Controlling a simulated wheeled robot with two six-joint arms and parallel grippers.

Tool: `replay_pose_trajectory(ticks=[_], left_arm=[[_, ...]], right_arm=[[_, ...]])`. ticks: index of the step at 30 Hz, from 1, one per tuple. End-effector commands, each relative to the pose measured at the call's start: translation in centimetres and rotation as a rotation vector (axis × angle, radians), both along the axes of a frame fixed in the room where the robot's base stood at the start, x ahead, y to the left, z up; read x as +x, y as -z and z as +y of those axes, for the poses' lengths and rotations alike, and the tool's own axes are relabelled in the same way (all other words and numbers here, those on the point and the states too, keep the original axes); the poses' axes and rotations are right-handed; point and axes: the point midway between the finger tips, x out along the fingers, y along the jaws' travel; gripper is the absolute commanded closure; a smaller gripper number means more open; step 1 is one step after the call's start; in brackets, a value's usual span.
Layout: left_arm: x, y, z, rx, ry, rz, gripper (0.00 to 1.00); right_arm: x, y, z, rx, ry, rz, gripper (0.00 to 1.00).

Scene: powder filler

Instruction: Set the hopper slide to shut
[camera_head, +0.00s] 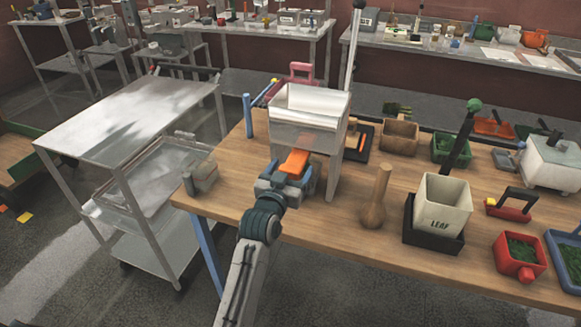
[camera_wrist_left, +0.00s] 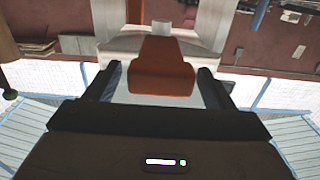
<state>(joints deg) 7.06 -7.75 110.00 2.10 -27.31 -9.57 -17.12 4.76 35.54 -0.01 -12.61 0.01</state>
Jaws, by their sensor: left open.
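The hopper (camera_head: 308,103) is a clear-walled box on pale legs at the left part of the wooden table. Its orange slide (camera_head: 296,161) sticks out at the front, below the box. My left gripper (camera_head: 288,177) is at the slide's outer end. In the left wrist view the slide (camera_wrist_left: 163,68) lies between the two dark fingers (camera_wrist_left: 162,80), which are open with a gap on each side of it. How far the slide sits inside the hopper is hidden. My right gripper is not in view.
A wooden pestle-like tool (camera_head: 375,200) and a white LEAF bin (camera_head: 441,203) stand right of the hopper. A grey block (camera_head: 200,176) sits near the table's left corner. A metal cart (camera_head: 135,115) stands to the left. Small trays and bins fill the table's right side.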

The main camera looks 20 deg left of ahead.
Motion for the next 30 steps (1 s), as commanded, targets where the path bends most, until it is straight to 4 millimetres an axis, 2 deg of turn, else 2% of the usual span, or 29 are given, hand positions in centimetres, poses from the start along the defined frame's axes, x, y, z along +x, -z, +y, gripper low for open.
replay_pose_trajectory(ticks=[7, 8, 17, 20, 27, 30], left_arm=[[0.1, 0.0, 0.0, 0.000, 0.000, -0.001, 0.24], [0.1, 0.0, 0.0, 0.000, 0.000, -0.001, 0.28], [0.1, 0.0, 0.0, 0.000, 0.000, -0.001, 0.86], [0.3, 0.0, 0.0, 0.001, 0.000, -0.001, 0.87], [3.7, 0.0, -0.1, 0.000, 0.001, -0.003, 0.87], [4.3, -0.1, -0.1, 0.001, 0.000, -0.003, 0.87]], right_arm=[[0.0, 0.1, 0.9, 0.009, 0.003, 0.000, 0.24], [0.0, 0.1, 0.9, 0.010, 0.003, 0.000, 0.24], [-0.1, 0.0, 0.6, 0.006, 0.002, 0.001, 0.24], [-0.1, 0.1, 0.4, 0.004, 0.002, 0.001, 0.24], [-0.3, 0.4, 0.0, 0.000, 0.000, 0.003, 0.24], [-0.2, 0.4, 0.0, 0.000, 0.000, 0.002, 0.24]])
